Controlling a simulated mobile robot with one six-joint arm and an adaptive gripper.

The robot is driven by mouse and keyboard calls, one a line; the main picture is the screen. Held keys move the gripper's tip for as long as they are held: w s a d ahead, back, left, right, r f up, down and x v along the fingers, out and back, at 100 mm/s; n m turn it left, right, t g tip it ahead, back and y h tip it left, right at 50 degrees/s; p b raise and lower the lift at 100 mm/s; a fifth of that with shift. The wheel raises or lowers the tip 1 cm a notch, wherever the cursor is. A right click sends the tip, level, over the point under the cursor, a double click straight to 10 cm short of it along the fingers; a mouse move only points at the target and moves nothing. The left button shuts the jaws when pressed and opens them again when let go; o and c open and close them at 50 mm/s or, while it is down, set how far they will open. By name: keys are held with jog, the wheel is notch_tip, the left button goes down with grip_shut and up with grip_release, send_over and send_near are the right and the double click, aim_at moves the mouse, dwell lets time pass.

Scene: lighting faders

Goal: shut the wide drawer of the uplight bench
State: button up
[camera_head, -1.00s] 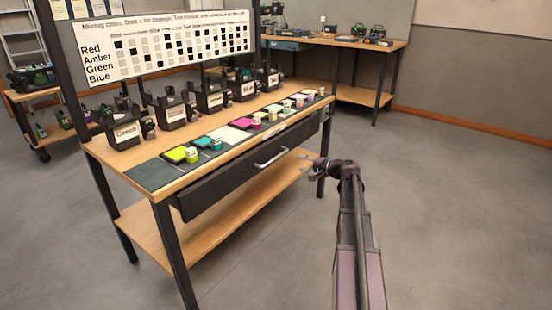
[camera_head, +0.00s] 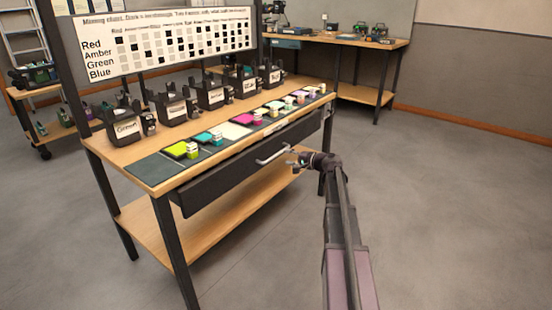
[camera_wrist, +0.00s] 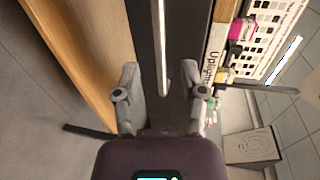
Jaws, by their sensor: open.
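The uplight bench (camera_head: 118,146) is wood-topped with dark legs. Its wide dark drawer (camera_head: 225,175) runs under the front edge, and its front stands out a little from the bench. A silver bar handle (camera_head: 273,152) sits on the drawer front. My gripper (camera_head: 292,160) is open in front of the drawer, close to the handle's right end. In the wrist view, the fingers of my gripper (camera_wrist: 164,98) are spread, with the handle (camera_wrist: 161,45) lined up between them. I cannot tell whether they touch the drawer front (camera_wrist: 143,40). An "Uplights" label (camera_wrist: 212,62) is beside the drawer.
Coloured swatches and small pots (camera_head: 192,150) line the bench top, with several dark lamps (camera_head: 172,108) behind them. A chart board (camera_head: 165,43) stands above. A lower shelf (camera_head: 160,235) is under the drawer. Floor to the right (camera_head: 450,200) is clear.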

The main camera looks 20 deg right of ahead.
aim_at(276, 155)
jog(key=shift+b+x, duration=0.6)
jog(key=shift+x, duration=2.75)
grip_shut()
